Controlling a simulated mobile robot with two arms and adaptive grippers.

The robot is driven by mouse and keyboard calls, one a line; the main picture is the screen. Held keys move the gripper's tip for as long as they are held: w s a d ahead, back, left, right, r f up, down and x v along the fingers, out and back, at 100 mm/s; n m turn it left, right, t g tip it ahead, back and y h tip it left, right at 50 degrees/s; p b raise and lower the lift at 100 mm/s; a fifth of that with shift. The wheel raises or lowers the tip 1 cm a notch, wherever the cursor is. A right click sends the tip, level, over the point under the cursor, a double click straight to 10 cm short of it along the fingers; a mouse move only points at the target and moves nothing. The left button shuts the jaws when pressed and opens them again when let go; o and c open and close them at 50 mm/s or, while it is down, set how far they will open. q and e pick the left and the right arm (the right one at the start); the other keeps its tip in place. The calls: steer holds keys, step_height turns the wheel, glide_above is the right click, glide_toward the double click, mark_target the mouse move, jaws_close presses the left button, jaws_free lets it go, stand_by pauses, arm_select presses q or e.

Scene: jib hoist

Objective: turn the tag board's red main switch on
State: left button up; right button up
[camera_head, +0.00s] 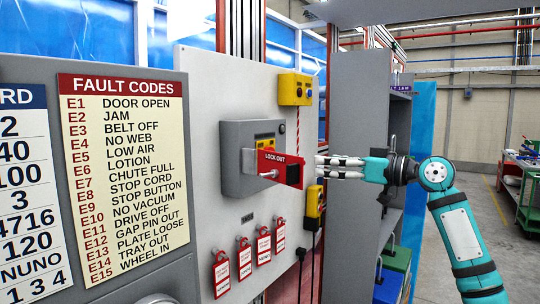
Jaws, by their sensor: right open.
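The tag board (203,100) is a pale upright panel with a grey switch box (232,155) fixed on it. On the box face is a yellow plate with a red part, seemingly the main switch (266,144). A red LOCK-OUT piece (281,157) is in front of it and covers much of it, so I cannot tell the switch's position. My right gripper (318,167) comes in from the right. It is open and empty, its fingers pointing left at the red piece, close to its right edge; I cannot tell whether they touch. My left gripper is not in view.
Several red tags (244,258) hang low on the board. A yellow button box (295,89) is above right, and another yellow box (314,201) is below the gripper. A fault codes sign (125,170) is at left. A grey cabinet (350,240) stands behind the gripper.

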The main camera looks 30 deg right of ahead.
steer(key=p+x, duration=0.7)
steer(key=x, duration=0.8)
steer(key=shift+w, duration=0.35)
steer(key=c, duration=1.2)
